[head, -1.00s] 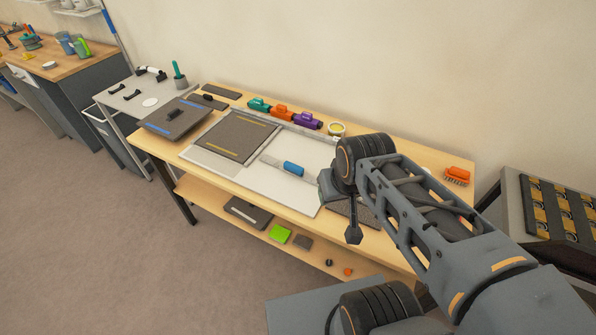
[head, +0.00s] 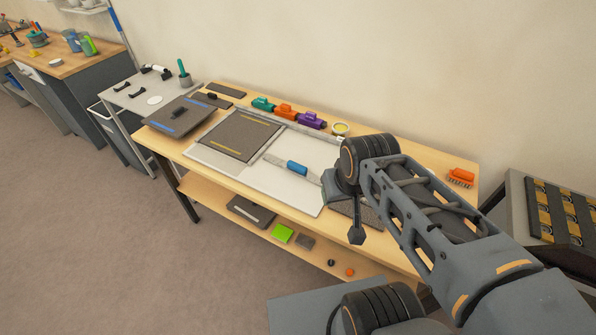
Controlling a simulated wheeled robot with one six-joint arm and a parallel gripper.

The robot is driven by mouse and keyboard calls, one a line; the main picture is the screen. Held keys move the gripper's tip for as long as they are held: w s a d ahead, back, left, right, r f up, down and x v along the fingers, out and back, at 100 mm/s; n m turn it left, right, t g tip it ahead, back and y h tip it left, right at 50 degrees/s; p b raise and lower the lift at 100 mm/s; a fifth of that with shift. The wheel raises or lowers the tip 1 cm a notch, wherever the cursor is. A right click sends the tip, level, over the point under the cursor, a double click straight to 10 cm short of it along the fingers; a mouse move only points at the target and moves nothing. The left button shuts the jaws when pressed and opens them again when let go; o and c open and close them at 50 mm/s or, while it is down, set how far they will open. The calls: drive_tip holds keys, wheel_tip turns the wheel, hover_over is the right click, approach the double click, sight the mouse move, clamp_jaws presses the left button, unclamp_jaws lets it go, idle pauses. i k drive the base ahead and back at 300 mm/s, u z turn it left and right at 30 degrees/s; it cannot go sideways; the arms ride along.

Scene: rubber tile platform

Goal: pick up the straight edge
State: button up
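A flat grey strip with a blue handle, which looks like the straight edge (head: 297,167), lies on the white board (head: 283,196) on the wooden table. Its right end comes close to my arm in the picture, and I cannot tell whether part is hidden. My gripper (head: 356,236) shows only as a small dark part below the wrist, in front of the table's right half. Its fingers are not clear, so I cannot see whether it is open or shut. The straight edge lies apart from it, to its upper left.
A dark rubber tile (head: 240,136) lies on the board's left. Teal, orange and purple-handled tools (head: 312,121) and a tape roll (head: 340,129) line the back. An orange brush (head: 461,177) is at the right end. The lower shelf (head: 215,200) holds small items. Floor at left is clear.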

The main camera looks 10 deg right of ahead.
sight(298, 169)
drive_tip(key=u, duration=1.8)
drive_tip(key=i, duration=1.4)
drive_tip(key=z, duration=2.75)
